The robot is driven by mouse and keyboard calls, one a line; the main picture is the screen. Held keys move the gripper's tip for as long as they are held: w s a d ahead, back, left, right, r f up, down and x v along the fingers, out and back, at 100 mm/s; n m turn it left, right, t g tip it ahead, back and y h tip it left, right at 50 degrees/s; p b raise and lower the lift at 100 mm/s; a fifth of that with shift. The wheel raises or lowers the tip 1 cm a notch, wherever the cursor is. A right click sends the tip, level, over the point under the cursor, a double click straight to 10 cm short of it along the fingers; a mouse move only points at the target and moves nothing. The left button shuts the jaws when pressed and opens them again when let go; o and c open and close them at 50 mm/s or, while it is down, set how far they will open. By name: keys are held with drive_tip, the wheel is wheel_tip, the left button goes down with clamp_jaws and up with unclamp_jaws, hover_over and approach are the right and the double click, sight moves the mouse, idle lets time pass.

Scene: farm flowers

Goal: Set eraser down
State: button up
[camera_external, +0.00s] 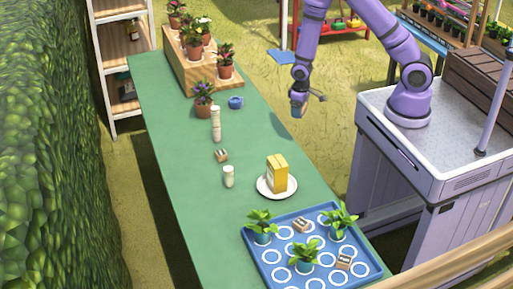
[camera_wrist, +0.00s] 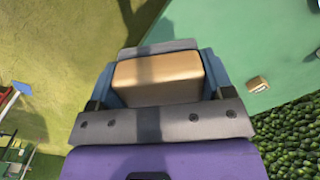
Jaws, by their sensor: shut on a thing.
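My gripper (camera_wrist: 158,78) is shut on a tan block (camera_wrist: 160,72), which I take to be the eraser. The block sits between the two blue fingers and fills the middle of the wrist view. In the external view my gripper (camera_external: 298,104) hangs in the air, pointing down, just right of the green table's (camera_external: 165,105) long edge in the picture. The held block cannot be made out there.
A white plate (camera_external: 262,190) carries a yellow box (camera_external: 277,172). A blue tray (camera_external: 263,264) holds potted plants and small wooden blocks. Another small block (camera_external: 221,155) lies near white cylinders (camera_external: 215,122). A blue pot (camera_external: 236,102) stands near a wooden flower stand (camera_external: 180,72).

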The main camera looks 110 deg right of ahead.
wheel_tip(320, 180, down, 8)
hover_over(260, 136)
drive_tip(key=shift+s+a+f, duration=0.15)
drive_tip(key=shift+f, duration=0.7)
drive_tip(key=shift+w+f, duration=0.2)
drive_tip(key=shift+f, duration=1.6)
drive_tip(key=shift+f, duration=0.1)
drive_tip(key=o, duration=0.9)
drive_tip(key=shift+o, duration=0.2)
